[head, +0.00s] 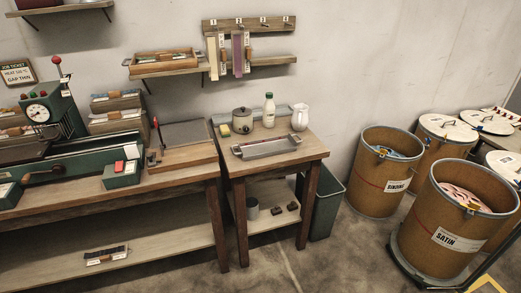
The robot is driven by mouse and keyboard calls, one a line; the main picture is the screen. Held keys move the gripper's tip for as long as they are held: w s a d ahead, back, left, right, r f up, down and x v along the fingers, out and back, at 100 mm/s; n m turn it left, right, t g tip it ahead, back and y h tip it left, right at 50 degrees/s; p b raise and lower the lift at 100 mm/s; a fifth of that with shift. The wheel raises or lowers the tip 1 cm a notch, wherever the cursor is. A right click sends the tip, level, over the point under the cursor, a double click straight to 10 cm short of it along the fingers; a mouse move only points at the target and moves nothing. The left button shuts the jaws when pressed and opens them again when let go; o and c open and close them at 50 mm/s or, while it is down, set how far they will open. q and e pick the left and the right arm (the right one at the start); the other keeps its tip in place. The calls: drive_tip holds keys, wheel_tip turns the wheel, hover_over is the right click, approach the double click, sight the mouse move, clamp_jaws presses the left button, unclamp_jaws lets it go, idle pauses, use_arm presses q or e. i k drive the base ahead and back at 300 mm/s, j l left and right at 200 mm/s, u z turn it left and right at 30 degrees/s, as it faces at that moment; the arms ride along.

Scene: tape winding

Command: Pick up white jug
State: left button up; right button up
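The white jug (300,117) stands upright at the back right of the small wooden table (306,152). It is small in the head view, with its whole body showing. Nothing holds or touches it from above. Neither of my grippers shows in the head view.
Left of the jug stand a white bottle with a green cap (269,111), a lidded pot (242,121) and a yellow block (225,130). A grey tray (265,147) lies in front. A green bin (326,205) and large drums (384,172) stand to the right.

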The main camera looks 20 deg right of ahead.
sight(300, 118)
drive_tip(key=i, duration=0.85)
drive_tip(key=z, duration=0.05)
